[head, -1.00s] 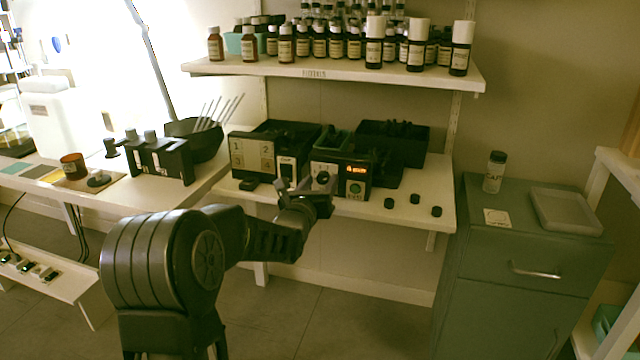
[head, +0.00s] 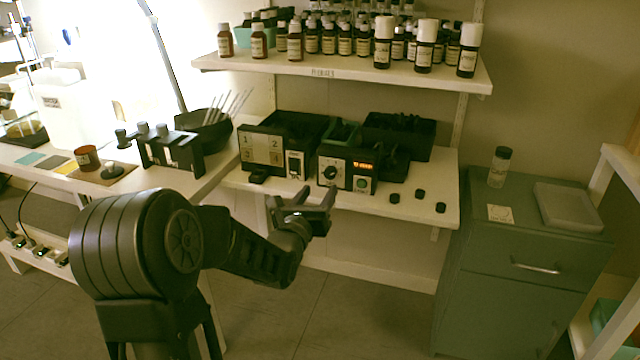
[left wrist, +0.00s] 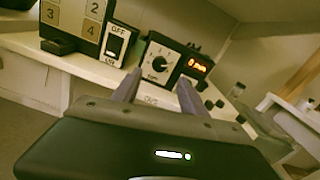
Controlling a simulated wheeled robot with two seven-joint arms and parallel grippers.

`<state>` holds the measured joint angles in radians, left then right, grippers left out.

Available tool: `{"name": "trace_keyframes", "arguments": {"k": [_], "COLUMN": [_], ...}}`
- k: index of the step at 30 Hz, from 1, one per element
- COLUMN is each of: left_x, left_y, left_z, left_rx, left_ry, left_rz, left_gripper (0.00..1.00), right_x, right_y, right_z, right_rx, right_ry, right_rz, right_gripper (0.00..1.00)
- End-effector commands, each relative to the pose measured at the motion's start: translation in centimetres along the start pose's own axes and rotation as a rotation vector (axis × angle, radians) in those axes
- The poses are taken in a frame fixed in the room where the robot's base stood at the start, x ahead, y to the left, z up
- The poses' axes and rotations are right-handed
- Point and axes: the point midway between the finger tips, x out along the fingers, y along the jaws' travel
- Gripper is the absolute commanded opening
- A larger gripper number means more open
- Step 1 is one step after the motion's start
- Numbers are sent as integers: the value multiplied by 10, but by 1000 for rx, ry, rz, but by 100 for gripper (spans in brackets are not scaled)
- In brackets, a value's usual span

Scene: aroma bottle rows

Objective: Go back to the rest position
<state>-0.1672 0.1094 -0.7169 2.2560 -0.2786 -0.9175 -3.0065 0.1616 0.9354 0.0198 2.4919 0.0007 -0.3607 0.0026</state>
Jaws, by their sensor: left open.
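My left gripper (head: 304,203) is open and empty in the head view, in front of the white workbench shelf (head: 428,186) and just below the control units. In the left wrist view its two fingers (left wrist: 157,88) point towards the dial panel (left wrist: 163,60), apart from it. The panel has a round knob and a lit orange display (head: 362,166). To its left are an on/off switch (head: 295,165) and a panel numbered 1 to 4 (head: 262,150). My right gripper does not show.
Several brown bottles stand on the upper shelf (head: 340,72). Three black caps lie on the shelf right of the units. A grey-green cabinet (head: 520,290) stands at the right, with a clear bottle (head: 499,167) and a tray (head: 568,208) on top. Floor in front is clear.

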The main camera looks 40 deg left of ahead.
Motion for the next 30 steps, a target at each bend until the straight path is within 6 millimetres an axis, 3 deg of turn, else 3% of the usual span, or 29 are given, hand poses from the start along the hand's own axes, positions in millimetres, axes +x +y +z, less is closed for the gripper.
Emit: {"name": "trace_keyframes", "arguments": {"k": [15, 20, 26, 30], "left_x": [0, 0, -1, -6], "left_y": [0, 1, 4, -15], "left_z": [-1, -2, -18, -54], "left_rx": [-6, -112, -538, -997], "left_ry": [0, 5, 60, 156], "left_rz": [0, 2, 38, 91], "left_gripper": [50, 50, 50, 50], "right_x": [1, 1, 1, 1], "right_y": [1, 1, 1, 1], "right_z": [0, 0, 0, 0], "right_rx": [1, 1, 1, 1], "right_ry": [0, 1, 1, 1], "right_rz": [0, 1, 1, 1], "right_gripper": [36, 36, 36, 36]}}
